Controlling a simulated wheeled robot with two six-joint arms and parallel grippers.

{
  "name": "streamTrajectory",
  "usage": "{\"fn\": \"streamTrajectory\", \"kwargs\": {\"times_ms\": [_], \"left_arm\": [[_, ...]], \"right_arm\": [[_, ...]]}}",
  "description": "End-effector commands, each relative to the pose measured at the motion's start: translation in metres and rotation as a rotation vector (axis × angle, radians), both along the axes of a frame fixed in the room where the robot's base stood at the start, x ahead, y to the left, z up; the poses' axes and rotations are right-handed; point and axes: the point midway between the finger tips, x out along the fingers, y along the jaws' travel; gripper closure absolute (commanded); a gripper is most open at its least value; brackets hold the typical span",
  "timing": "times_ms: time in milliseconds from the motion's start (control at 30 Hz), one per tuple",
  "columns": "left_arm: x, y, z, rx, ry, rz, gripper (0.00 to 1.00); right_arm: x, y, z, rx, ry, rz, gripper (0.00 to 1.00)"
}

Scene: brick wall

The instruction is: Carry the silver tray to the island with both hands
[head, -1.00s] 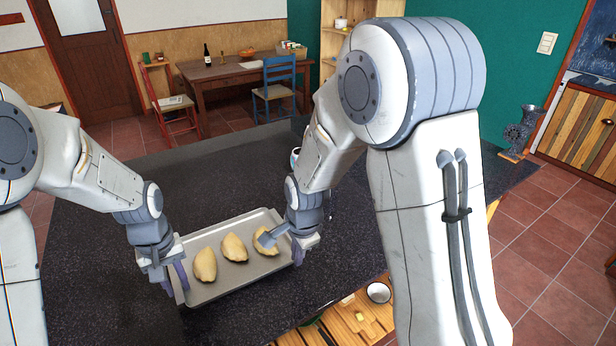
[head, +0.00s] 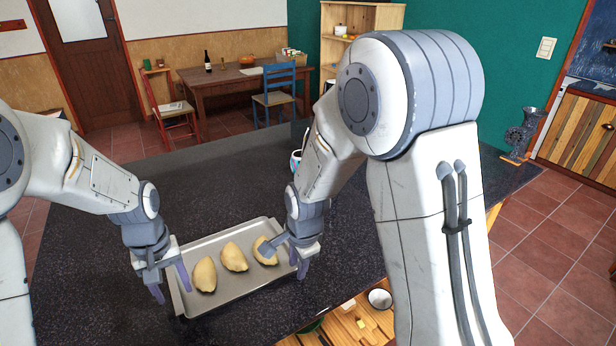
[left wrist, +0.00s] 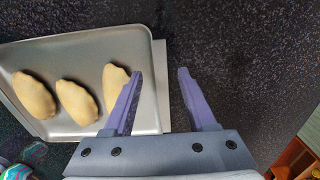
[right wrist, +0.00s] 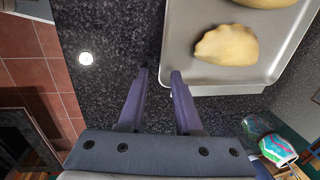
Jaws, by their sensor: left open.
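The silver tray (head: 228,286) rests on the dark speckled island top (head: 110,290), with three golden pastries (head: 234,257) on it. My left gripper (head: 171,287) is at the tray's left end; its fingers are parted, one over the tray and one outside the rim. The left wrist view shows a gap around the rim (left wrist: 159,70). My right gripper (head: 298,264) is at the tray's right end. The right wrist view shows its fingers (right wrist: 160,75) parted near the tray's rim. Whether any finger touches the tray is unclear.
A colourful mug (head: 296,160) stands on the island behind my right forearm. Wooden shelving with bowls (head: 380,298) lies below the front edge. A table (head: 235,85) and chairs are further back. The island top left of and behind the tray is clear.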

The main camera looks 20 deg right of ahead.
Motion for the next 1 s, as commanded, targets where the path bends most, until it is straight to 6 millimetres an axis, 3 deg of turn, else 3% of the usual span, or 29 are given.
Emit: {"fn": "streamTrajectory", "kwargs": {"times_ms": [200, 433, 667, 1000], "left_arm": [[0.002, 0.0, 0.049, -0.001, -0.008, 0.0, 0.43], [0.001, 0.001, 0.088, 0.0, -0.004, 0.0, 0.43], [0.0, 0.001, 0.101, 0.0, -0.001, 0.0, 0.43], [0.0, 0.001, 0.101, 0.0, -0.001, 0.0, 0.43]], "right_arm": [[0.0, 0.0, 0.0, 0.0, 0.0, 0.0, 0.67], [0.0, 0.0, 0.0, 0.0, 0.0, 0.0, 0.67], [0.0, 0.0, 0.006, 0.001, -0.003, 0.0, 0.67], [-0.012, -0.003, 0.071, 0.002, -0.008, 0.0, 0.67]]}}
